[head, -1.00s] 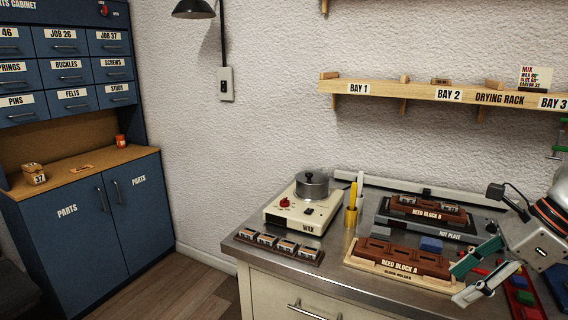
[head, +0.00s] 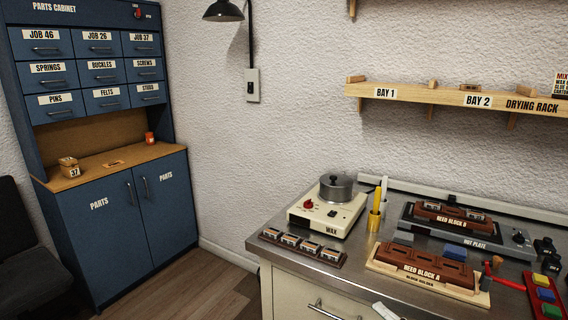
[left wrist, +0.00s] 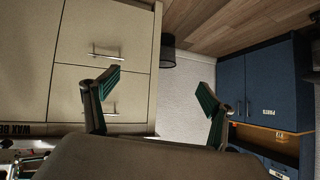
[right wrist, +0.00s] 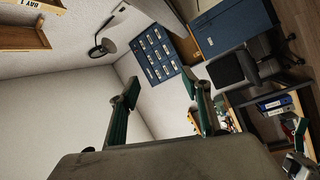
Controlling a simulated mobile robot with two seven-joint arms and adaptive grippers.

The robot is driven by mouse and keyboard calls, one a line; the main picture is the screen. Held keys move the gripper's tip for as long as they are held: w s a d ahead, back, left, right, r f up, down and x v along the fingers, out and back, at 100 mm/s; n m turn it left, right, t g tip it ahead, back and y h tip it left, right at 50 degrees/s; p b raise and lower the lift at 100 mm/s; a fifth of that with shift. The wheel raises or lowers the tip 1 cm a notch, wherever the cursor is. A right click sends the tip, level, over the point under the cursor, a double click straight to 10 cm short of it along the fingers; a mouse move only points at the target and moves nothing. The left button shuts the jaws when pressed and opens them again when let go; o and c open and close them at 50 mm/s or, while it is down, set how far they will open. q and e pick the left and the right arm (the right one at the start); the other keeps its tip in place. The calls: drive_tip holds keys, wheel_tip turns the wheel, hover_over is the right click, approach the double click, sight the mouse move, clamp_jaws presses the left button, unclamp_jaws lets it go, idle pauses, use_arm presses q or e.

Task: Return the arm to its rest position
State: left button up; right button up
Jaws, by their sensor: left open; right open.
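My right gripper (right wrist: 163,92) is open and empty in the right wrist view, its two green-padded fingers apart in free air with the wall and room behind. My left gripper (left wrist: 158,85) is open and empty in the left wrist view, in front of the bench drawers and the floor. Neither gripper can be made out surely in the head view. A small pale piece (head: 385,311) shows at its bottom edge, and I cannot tell what it is part of.
The bench holds the wax pot (head: 336,187), reed block A (head: 424,266), reed block B (head: 446,214) on the hot plate and a colour-block tray (head: 545,295). The parts cabinet (head: 115,215) stands left. The right wrist view shows an office chair (right wrist: 238,68) and binders (right wrist: 274,103).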

drive_tip(key=s+f+m+g+h, duration=0.2)
drive_tip(key=s+f+m, duration=0.3)
drive_tip(key=f, duration=0.4)
drive_tip(key=s+f+m+g+h, duration=0.1)
drive_tip(key=s+f+m+h, duration=0.3)
drive_tip(key=f, duration=0.5)
drive_tip(key=s+d+f+m+g+h, duration=0.1)
drive_tip(key=s+f+m+g+h, duration=0.1)
drive_tip(key=s+f+m, duration=0.5)
wheel_tip(320, 180, down, 3)
drive_tip(key=shift+s+r+m+g+h, duration=0.2)
drive_tip(key=shift+s+m+g+h, duration=0.15)
drive_tip(key=shift+h, duration=0.35)
